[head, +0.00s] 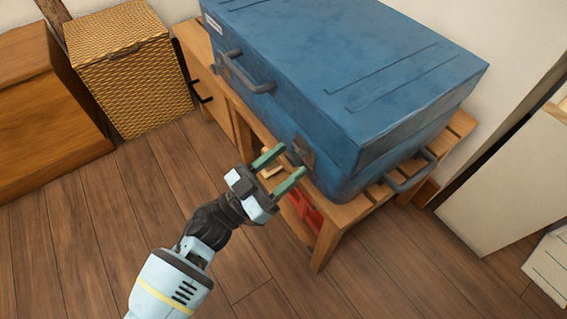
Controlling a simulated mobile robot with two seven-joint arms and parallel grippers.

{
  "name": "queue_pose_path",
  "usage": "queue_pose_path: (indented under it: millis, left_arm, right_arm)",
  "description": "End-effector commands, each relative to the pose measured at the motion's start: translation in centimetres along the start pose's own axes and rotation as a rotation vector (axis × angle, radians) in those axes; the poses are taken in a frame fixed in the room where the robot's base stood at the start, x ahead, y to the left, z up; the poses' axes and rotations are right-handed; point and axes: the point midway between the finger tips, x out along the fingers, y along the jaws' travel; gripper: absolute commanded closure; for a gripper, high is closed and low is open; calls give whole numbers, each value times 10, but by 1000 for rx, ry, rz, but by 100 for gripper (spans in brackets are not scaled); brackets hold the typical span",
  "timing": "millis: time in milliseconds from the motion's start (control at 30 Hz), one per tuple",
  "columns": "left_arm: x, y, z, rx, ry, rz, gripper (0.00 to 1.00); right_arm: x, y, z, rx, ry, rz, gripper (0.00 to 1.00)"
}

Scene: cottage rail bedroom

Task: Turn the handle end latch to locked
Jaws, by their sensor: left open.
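A large blue case (400,75) lies on a slatted wooden bench (329,240). A grey carry handle (244,79) is on its long front side, and another grey handle (412,172) is on its right end. A dark latch (302,151) sits on the front side near the right corner. Another dark latch (219,58) sits on the front side near the left. My left gripper (280,164) is open, its green fingers close to the right latch. I cannot tell whether they touch it, or which way the latch is turned. My right gripper is not in view.
A red object (306,209) is under the bench. A wicker basket (130,75) and a wooden cabinet (45,120) stand at the left. A pale panel (500,185) is at the right. The wooden floor in front is clear.

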Motion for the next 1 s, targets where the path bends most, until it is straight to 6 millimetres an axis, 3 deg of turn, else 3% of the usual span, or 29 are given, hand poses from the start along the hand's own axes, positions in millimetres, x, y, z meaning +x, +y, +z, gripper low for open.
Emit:
queue_pose_path:
  millis: [233, 600, 1000]
  left_arm:
    - [1, 0, 0, 0, 0, 0, 48]
    - [1, 0, 0, 0, 0, 1, 92]
    - [1, -1, 0, 90, -2, 39, 92]
  right_arm:
    - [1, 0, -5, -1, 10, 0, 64]
    - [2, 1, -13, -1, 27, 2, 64]
    - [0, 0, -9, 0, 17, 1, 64]
